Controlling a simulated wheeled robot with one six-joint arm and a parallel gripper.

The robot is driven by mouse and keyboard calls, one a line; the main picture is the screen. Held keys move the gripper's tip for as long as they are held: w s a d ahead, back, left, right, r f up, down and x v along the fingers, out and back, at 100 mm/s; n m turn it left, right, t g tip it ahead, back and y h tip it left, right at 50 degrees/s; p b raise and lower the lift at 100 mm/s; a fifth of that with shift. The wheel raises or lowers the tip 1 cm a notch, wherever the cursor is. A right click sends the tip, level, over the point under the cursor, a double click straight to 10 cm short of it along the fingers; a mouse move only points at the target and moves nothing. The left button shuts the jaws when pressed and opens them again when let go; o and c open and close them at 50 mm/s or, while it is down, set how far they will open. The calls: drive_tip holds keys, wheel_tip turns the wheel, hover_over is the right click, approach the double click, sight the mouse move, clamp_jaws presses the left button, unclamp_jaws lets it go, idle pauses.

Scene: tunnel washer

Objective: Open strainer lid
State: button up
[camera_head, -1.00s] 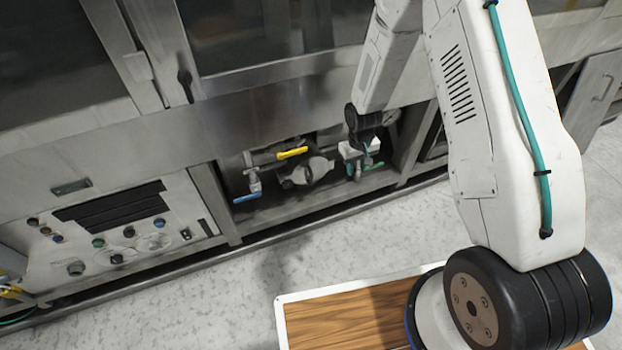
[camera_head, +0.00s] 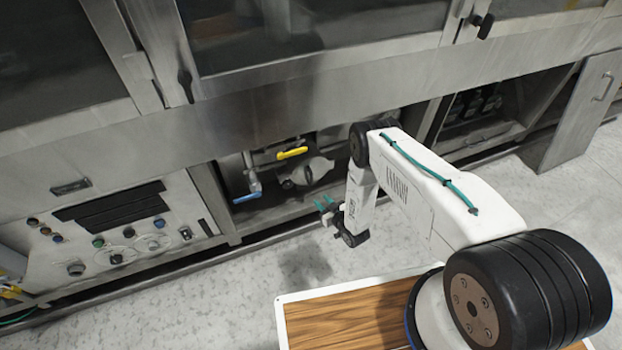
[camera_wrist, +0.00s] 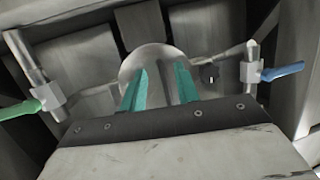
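The strainer (camera_head: 315,170) is a pale, rounded metal body inside the open bay low on the washer. In the wrist view, a round metal face (camera_wrist: 155,55), which looks like the strainer lid, lies straight ahead of my gripper. My gripper (camera_wrist: 161,72) is open, its two teal fingers apart and empty. They overlap the lid in the picture, and I cannot tell any contact. In the head view, my gripper (camera_head: 326,204) is low in front of the bay, right of and below the strainer. The lower part of the lid is hidden by my gripper.
A blue valve handle (camera_head: 246,198) is left of the strainer, and a yellow handle (camera_head: 292,153) is above it. In the wrist view, a green handle (camera_wrist: 20,109) is on the left. The bay frame (camera_head: 215,203) borders the opening. The floor (camera_head: 270,265) in front is clear.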

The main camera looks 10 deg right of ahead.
sight(311, 184)
drive_tip(key=w+a+r+t, duration=0.1)
drive_tip(key=w, duration=0.2)
drive_tip(key=w+a+r, duration=0.1)
drive_tip(key=w+r, duration=0.1)
drive_tip(key=w, duration=0.1)
drive_tip(key=w+a+r+t+y, duration=0.1)
drive_tip(key=w+r, duration=0.1)
drive_tip(key=w, duration=0.1)
drive_tip(key=shift+a+r+t, duration=0.15)
drive_tip(key=shift+r+t, duration=0.1)
drive_tip(key=shift+t, duration=0.05)
drive_tip(key=shift+c, duration=0.2)
clamp_jaws()
